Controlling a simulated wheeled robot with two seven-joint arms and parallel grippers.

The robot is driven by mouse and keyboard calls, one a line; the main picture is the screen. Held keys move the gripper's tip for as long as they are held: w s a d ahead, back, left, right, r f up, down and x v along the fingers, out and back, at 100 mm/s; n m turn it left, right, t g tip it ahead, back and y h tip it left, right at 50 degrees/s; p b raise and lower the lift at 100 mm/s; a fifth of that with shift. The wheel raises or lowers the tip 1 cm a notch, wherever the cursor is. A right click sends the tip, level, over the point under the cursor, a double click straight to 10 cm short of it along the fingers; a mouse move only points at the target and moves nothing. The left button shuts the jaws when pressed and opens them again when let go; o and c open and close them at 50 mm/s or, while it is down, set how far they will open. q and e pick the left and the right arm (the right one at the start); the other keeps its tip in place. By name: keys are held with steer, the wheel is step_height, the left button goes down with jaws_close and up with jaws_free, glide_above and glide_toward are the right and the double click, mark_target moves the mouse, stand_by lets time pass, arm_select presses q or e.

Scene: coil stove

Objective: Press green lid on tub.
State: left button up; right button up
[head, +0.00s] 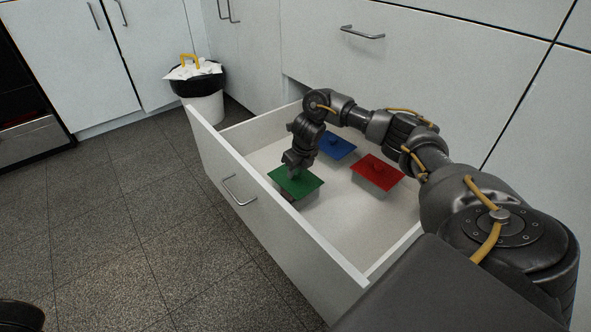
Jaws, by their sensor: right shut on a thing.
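The green lid (301,183) sits on or just over a tub in the open drawer, near its front wall. The tub (307,197) shows only as a small pale strip below the lid; I cannot tell whether the lid is fully seated. My right gripper (294,172) points down at the lid's middle and is shut, apparently on the knob of the green lid. The fingertips and knob are mostly hidden by the gripper itself. My left gripper is not in view.
A tub with a blue lid (337,147) and one with a red lid (378,173) stand behind and to the right in the drawer. The drawer's front panel (236,187) stands close to the green lid. A bin (203,100) is beyond.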

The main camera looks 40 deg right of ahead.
steer(key=shift+p, duration=0.3)
stand_by(0.5)
steer(key=o, duration=1.5)
steer(key=shift+o, duration=0.2)
